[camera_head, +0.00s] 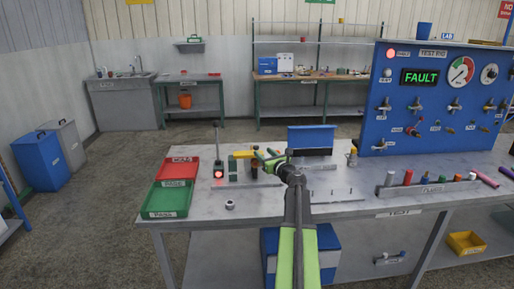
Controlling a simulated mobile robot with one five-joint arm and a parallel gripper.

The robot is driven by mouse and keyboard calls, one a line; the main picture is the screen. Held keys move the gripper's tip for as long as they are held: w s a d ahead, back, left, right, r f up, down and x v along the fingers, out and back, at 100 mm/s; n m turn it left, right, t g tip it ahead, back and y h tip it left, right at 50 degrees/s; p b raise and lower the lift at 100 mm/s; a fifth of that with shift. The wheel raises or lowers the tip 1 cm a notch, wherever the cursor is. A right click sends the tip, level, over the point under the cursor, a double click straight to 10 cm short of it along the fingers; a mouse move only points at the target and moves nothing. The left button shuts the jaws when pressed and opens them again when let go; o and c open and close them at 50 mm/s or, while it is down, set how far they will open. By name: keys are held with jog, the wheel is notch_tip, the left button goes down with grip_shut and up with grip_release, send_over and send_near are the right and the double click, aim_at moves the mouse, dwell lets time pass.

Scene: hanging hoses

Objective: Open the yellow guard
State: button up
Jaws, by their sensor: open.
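A small yellow piece (242,154), which looks like the yellow guard, shows among small dark green and brown blocks on the grey workbench, left of the middle. It is too small to tell whether the guard is raised or lowered. My green arm reaches in from the bottom of the view. My gripper (264,158) is open and points left, close to the right of the yellow piece. I cannot tell whether they touch. The gripper hides part of the area behind it.
Left of the gripper are a device with a lit red lamp (219,173), a red tray (178,170) and a green tray (166,199). A blue panel (312,138) stands behind. A blue test rig (430,100) reading FAULT stands at right. The bench front is mostly clear.

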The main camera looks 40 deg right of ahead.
aim_at(258, 147)
jog(key=x, duration=0.8)
jog(key=shift+a, duration=0.1)
jog(key=shift+c, duration=0.3)
jog(key=shift+s, duration=0.1)
grip_shut()
dwell(0.5)
